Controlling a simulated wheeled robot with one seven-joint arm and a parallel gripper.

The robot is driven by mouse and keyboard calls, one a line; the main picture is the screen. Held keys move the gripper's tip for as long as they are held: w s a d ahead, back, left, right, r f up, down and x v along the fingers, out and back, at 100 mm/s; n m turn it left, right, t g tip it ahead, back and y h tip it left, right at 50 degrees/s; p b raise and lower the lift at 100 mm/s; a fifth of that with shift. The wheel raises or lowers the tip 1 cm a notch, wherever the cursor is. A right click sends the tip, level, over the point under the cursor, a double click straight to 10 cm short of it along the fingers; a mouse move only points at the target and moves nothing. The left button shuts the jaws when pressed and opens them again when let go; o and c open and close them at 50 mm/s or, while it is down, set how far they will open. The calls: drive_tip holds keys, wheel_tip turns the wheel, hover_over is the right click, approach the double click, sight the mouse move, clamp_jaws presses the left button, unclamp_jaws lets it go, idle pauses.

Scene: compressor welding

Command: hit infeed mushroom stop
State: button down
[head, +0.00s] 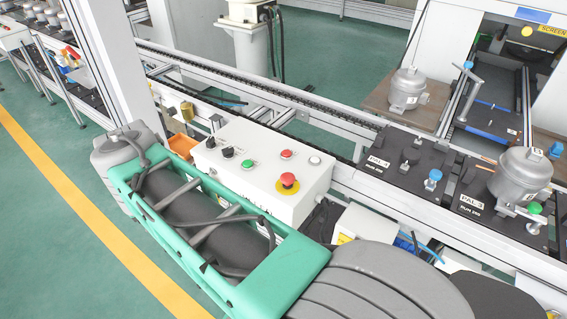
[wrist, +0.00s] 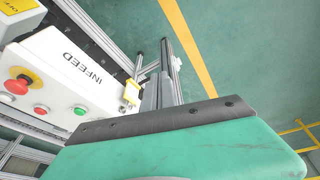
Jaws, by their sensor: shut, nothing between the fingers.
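The infeed box (head: 262,165) is white, with a red mushroom stop (head: 288,180) on a yellow disc near its right end. In the wrist view the mushroom stop (wrist: 18,82) is at the far left, beside the INFEED lettering, with nothing touching it. My gripper (wrist: 162,80) shows as close grey parts beyond the dark edge of my green housing, shut and empty, apart from the stop and to its right in that view. In the head view my green arm passes in front of the box, and I cannot make out the fingertips.
The box also carries a green button (head: 247,163), a red button (head: 286,155), a white button (head: 315,161) and black knobs. The conveyor (head: 270,105) runs behind it. Open floor (head: 60,220) lies at left.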

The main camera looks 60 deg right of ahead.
drive_tip(key=s+d+r+m+g+p, duration=0.1)
drive_tip(key=s+d+r+m, duration=0.15)
drive_tip(key=d, duration=0.25)
drive_tip(key=s+d+r+m, duration=0.1)
drive_tip(key=d+r+m, duration=0.15)
drive_tip(key=d, duration=0.25)
wheel_tip(320, 180, up, 8)
drive_tip(key=m+g+h+p, duration=0.1)
drive_tip(key=m+g+p, duration=0.1)
drive_tip(key=m, duration=0.7)
hover_over(287, 175)
drive_tip(key=a, duration=0.4)
drive_tip(key=shift+w+d+r, duration=0.1)
drive_tip(key=shift+w+d, duration=0.05)
drive_tip(key=shift+w, duration=0.15)
drive_tip(key=x, duration=0.4)
drive_tip(key=b+x, duration=0.1)
drive_tip(key=x, duration=0.8)
drive_tip(key=shift+a+f, duration=0.2)
drive_tip(key=shift+a, duration=0.2)
drive_tip(key=shift+f, duration=0.4)
drive_tip(key=shift+b, duration=0.3)
